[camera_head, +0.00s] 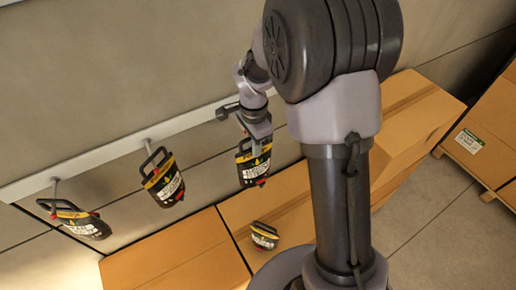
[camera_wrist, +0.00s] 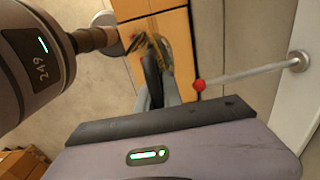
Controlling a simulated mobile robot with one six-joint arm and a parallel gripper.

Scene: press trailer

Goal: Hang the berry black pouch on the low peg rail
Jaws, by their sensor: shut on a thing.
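My gripper (camera_head: 254,136) is shut on a dark pouch (camera_head: 254,166) with a yellow band and white label, gripping it near its top handle. The pouch hangs below the jaws, in front of the wall. The low peg rail (camera_head: 103,154) is a pale strip running along the wall. In the wrist view, my gripper (camera_wrist: 163,98) holds the dark pouch (camera_wrist: 152,70), partly hidden and blurred. A bare peg (camera_wrist: 245,75) with a red tip is just right of the jaws, apart from the pouch handle. The label is too small to read.
Two similar pouches hang at the left, one at the end (camera_head: 78,221) and one nearer (camera_head: 163,181). Another small pouch (camera_head: 264,235) lies on the cardboard boxes (camera_head: 185,262) below. More boxes stand on a pallet (camera_head: 463,143) at the right. Bare floor (camera_head: 425,215) lies between.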

